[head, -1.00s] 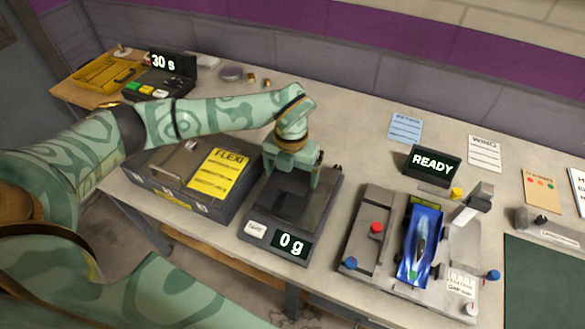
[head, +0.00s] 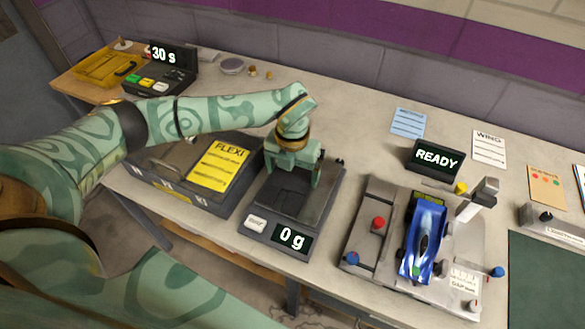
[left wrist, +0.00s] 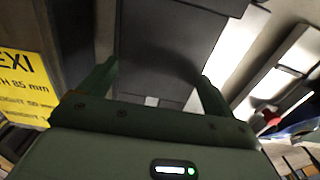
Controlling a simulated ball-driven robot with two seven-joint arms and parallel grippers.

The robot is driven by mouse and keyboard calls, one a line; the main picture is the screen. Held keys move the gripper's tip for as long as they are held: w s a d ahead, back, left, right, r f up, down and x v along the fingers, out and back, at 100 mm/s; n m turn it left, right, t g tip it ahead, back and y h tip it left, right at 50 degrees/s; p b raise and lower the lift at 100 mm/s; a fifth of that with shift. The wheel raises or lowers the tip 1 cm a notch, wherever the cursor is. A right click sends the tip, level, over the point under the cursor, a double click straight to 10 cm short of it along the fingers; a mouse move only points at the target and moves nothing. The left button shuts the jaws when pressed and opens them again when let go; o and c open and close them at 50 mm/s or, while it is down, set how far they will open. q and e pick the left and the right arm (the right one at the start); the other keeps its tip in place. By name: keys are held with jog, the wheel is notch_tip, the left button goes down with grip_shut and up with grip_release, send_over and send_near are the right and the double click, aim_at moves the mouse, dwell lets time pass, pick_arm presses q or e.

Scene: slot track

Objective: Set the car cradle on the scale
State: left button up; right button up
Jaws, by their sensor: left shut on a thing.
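My left gripper (head: 291,172) is over the scale (head: 256,225), with its fingers pointing down and shut on a dark, boxy piece, the car cradle (head: 287,184). In the left wrist view the dark cradle (left wrist: 165,45) fills the space between the two green fingers. The cradle is above the scale's dark plate; I cannot tell whether they touch. The scale's display reads 0 g. My right gripper is not in view.
A grey case with a yellow FLEXI label (head: 218,165) stands close left of the scale. A grey fixture (head: 365,235) with a blue car (head: 424,240) stands to the right, with a READY display (head: 434,158) behind it. Bare table lies behind the scale.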

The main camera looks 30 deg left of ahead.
pick_arm(q)
jog(key=shift+f, duration=0.1)
jog(key=o, duration=0.7)
notch_tip(320, 180, up, 16)
jog(key=p, duration=0.2)
